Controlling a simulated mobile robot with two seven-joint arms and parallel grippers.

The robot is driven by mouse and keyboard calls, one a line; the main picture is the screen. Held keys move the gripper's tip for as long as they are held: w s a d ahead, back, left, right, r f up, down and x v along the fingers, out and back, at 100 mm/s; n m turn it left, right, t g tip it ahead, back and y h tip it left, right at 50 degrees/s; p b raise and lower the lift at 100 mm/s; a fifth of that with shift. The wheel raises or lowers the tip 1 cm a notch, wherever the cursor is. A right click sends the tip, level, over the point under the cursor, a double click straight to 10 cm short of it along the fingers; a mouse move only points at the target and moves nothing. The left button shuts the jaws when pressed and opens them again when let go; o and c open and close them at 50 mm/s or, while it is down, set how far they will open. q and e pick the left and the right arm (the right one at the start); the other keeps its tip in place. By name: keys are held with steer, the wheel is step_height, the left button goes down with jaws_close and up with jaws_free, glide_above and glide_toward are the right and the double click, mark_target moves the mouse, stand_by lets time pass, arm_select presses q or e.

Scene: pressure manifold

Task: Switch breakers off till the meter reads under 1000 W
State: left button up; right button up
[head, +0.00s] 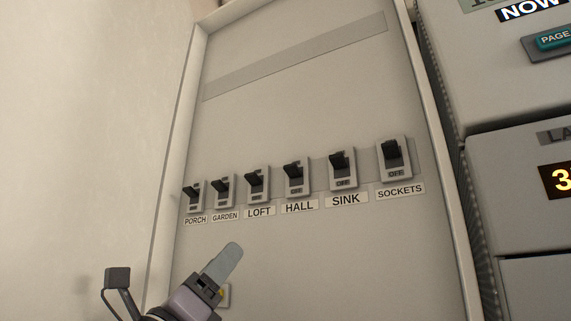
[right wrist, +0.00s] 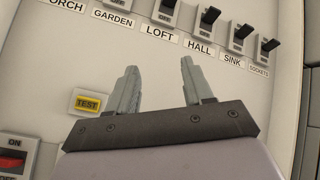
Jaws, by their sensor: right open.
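A row of black-levered breakers on a pale panel (head: 310,110) runs from porch (head: 193,197) through garden (head: 223,190), loft (head: 257,184), hall (head: 293,176) and sink (head: 342,168) to sockets (head: 393,158). Their levers all look tilted up; the lettering is clear only on sink and sockets, where OFF shows below the lever. A display (head: 562,180) is cut off at the right edge, showing an orange 3, so its full reading is hidden. My right gripper (head: 231,253) is open and empty below the loft breaker, also seen in the right wrist view (right wrist: 158,72). My left gripper is out of view.
A yellow TEST button (right wrist: 87,103) sits left of my right gripper, and a red switch (right wrist: 12,160) lies at lower left. A grey unit with a teal PAGE button (head: 556,41) stands right of the panel. The panel below the labels is mostly bare.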

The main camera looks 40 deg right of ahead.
mark_target(288, 166)
steer(key=s+r+m+y, duration=0.5)
steer(key=s+r, duration=0.4)
steer(key=r, duration=0.5)
steer(key=p+x, duration=0.2)
steer(key=x, duration=0.5)
steer(key=shift+d+p, duration=0.3)
steer(key=shift+d, duration=0.1)
steer(key=shift+w+f, duration=0.1)
jaws_close()
